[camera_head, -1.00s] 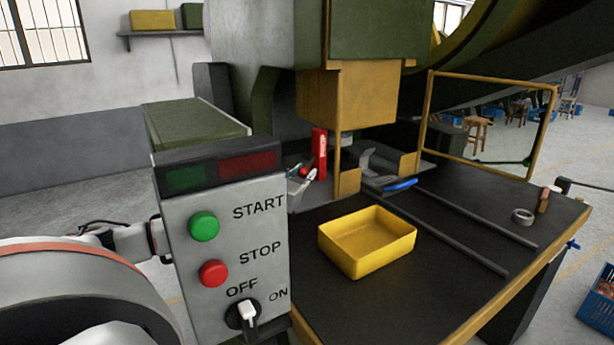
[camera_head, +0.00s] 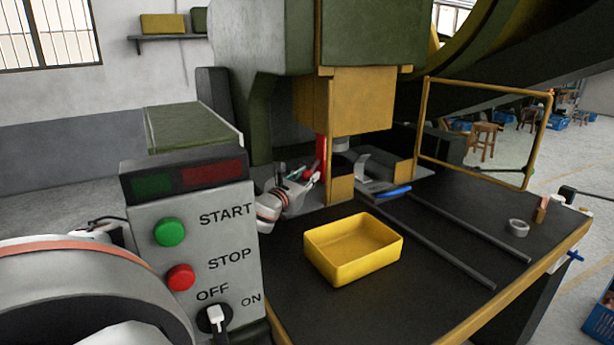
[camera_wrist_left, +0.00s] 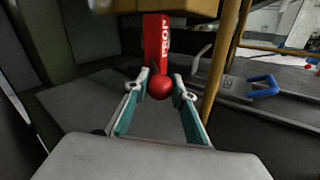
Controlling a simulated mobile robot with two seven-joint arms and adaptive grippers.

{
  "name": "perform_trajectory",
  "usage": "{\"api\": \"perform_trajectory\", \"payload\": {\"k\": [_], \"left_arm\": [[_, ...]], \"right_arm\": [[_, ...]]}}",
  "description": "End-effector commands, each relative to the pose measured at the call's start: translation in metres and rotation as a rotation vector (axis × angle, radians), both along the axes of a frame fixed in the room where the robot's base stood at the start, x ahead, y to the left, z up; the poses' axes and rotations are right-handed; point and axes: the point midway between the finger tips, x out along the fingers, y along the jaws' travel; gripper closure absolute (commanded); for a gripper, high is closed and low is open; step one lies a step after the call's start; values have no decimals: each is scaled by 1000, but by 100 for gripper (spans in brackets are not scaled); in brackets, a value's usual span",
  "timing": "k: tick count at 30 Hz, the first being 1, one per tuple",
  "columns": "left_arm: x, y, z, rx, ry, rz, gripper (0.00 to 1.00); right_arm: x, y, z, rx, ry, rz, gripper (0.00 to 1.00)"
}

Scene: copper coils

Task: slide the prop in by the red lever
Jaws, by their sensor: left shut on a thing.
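The red prop (camera_head: 321,155), lettered PROP, stands upright at the press, its top at the underside of the yellow ram block (camera_head: 362,100). In the left wrist view the prop (camera_wrist_left: 157,42) shows a red ball-ended lever (camera_wrist_left: 160,90) at its lower front. My left gripper (camera_head: 308,177) reaches in from behind the control box. In the left wrist view its fingers (camera_wrist_left: 161,80) are shut on the lever's ball, one on each side. In the head view the lever is mostly hidden by the fingers. My right gripper is not in view.
The control box (camera_head: 188,240) stands in front on the left, hiding part of my left arm. A yellow bin (camera_head: 350,268) sits on the dark table (camera_head: 400,300). A blue-handled tool (camera_head: 393,191), rails and a tape roll (camera_head: 518,228) lie to the right.

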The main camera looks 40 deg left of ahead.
Motion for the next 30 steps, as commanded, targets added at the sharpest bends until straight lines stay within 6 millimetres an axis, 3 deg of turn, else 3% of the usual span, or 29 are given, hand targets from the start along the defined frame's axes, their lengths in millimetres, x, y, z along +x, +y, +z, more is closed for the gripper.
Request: {"api": "perform_trajectory", "payload": {"k": [1,3,16,30], "left_arm": [[1,-2,3,-4,-6,-4,68],[1,-2,2,-4,-5,-4,58],[-4,-1,0,0,-1,-1,58],[-54,-19,0,2,3,-5,58]], "right_arm": [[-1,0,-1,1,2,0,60],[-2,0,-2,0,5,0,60],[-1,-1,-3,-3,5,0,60],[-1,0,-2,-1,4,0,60]]}}
